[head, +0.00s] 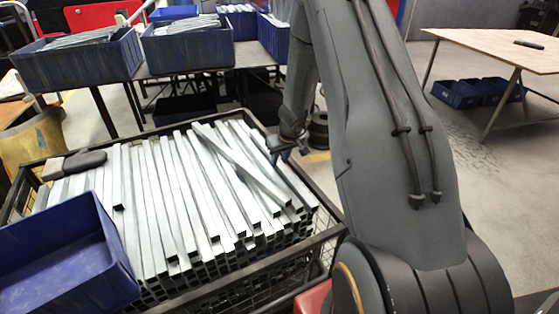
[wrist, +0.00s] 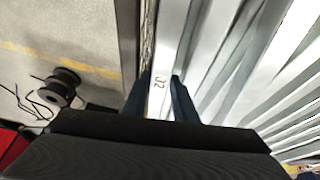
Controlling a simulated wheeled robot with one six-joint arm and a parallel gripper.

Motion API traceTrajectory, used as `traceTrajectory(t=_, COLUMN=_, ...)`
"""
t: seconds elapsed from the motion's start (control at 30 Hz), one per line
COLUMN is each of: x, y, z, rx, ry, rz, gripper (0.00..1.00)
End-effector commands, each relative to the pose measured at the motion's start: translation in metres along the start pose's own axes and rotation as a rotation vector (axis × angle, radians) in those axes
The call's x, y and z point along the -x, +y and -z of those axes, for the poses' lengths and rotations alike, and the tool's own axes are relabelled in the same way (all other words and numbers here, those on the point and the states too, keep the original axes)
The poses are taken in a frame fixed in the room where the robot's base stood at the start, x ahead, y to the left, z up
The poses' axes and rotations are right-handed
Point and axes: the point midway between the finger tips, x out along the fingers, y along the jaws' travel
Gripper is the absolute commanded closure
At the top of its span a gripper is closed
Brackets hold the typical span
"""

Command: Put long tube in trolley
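Long square galvanized tubes (head: 165,195) lie side by side in several layers in a dark wire-mesh trolley (head: 328,234). One tube (head: 243,165) lies slantwise across the top of the others. My gripper (head: 279,153) is low at the trolley's far right side, at the ends of the rightmost tubes. In the wrist view my gripper's blue fingers (wrist: 160,92) stand on either side of a long tube (wrist: 166,60) marked "02". I see no clear gap between fingers and tube, but cannot tell whether they grip it. More tubes lie to its right.
A blue bin (head: 65,255) sits over the trolley's near left, with a dark-handled object (head: 75,163) behind it. Blue crates (head: 188,45) stand on a bench behind. A wooden table (head: 500,45) is at right.

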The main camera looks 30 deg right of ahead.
Motion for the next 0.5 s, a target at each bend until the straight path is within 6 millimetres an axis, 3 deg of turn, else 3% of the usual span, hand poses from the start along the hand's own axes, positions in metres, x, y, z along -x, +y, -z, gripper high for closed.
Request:
traceTrajectory(t=0.37, x=0.002, y=0.000, z=0.001, rx=0.000, ry=0.000, rz=0.000, gripper=0.69)
traceTrajectory(t=0.5, x=0.012, y=0.001, z=0.003, rx=0.000, ry=0.002, rz=-0.001, gripper=0.69)
